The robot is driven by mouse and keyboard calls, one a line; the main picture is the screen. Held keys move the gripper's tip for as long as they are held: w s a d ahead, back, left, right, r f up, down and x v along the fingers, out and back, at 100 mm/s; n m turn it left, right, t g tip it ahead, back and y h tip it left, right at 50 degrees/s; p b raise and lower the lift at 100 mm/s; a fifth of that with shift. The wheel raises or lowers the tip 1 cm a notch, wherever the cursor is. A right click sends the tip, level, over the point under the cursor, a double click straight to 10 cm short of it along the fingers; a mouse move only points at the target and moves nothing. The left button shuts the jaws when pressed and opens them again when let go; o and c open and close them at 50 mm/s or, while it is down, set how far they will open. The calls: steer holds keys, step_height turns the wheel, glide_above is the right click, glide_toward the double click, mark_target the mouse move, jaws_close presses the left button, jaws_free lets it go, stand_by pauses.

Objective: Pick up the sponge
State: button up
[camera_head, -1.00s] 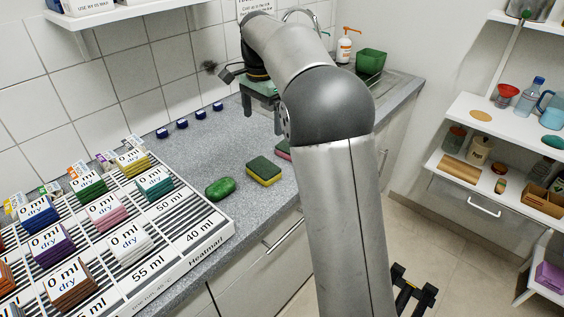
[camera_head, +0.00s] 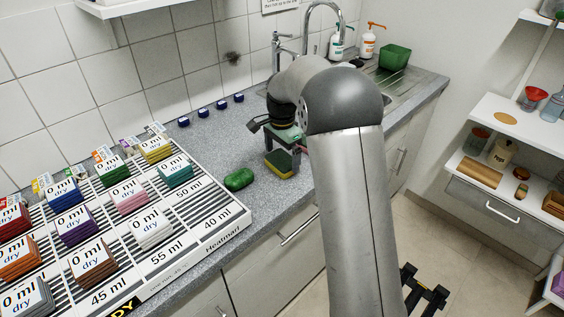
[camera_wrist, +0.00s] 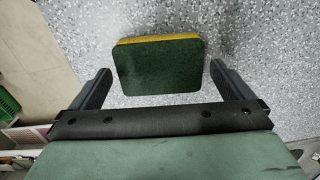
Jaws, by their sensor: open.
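The sponge (camera_head: 280,164) is yellow with a dark green scouring side and lies on the grey speckled counter, green side up. In the wrist view the sponge (camera_wrist: 160,66) sits between and a little beyond my gripper's two fingers. My gripper (camera_wrist: 160,85) is open, with a finger on each side and gaps between them and the sponge. In the head view my gripper (camera_head: 283,158) is down over the sponge and partly covers it.
A white rack (camera_head: 215,232) with labelled coloured stacks stands further left. Several small blue items (camera_head: 203,112) line the wall. A sink (camera_head: 392,88) lies behind my arm.

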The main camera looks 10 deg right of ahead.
step_height(320, 180, down, 2)
steer(key=c, duration=0.8)
steer(key=shift+r, duration=0.15)
